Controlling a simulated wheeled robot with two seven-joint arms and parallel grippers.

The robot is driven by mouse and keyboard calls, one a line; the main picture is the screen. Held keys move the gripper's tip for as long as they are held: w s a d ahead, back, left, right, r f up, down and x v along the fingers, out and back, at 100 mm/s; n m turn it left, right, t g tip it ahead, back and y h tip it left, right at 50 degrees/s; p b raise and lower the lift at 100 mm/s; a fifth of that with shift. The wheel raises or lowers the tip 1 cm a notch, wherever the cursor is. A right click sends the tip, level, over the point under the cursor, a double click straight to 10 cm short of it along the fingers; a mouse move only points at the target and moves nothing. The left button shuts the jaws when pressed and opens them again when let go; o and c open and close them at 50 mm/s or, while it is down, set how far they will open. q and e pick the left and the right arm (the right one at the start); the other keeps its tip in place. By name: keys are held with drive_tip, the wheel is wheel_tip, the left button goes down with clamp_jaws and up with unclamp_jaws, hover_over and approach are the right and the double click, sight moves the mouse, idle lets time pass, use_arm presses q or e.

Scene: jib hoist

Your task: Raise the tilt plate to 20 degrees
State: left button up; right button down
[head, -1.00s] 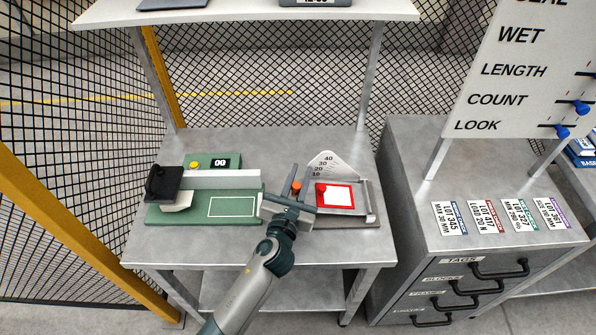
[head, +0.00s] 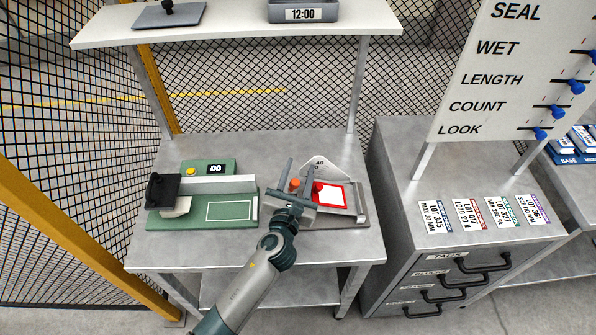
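The tilt plate (head: 360,201) is a grey plate on the right of the bench, with a red-bordered white card (head: 331,201) on it. It looks low, close to its base; I cannot read its angle. A red knob (head: 317,187) is at its left side. Behind it stands a white angle scale (head: 322,162); the 40 shows and the lower marks are mostly hidden by my finger. My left gripper (head: 297,171) is open over the plate's left side. An orange knob (head: 295,184) shows between its fingers; I cannot tell whether they touch it. My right gripper is not in view.
A green fixture (head: 243,207) with a black block (head: 162,190) and a display reading 00 stands left on the bench (head: 180,249). A shelf (head: 235,27) is above. A drawer cabinet (head: 400,225) with label cards stands right. The bench front is clear.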

use_arm(q)
drive_tip(key=shift+a+f, duration=0.1)
drive_tip(key=shift+s+a, duration=0.15)
drive_tip(key=shift+s, duration=0.35)
drive_tip(key=b+v, duration=0.2)
drive_tip(key=v, duration=1.4)
drive_tip(key=shift+s+b, duration=0.2)
drive_tip(key=shift+b, duration=0.15)
drive_tip(key=shift+s, duration=0.1)
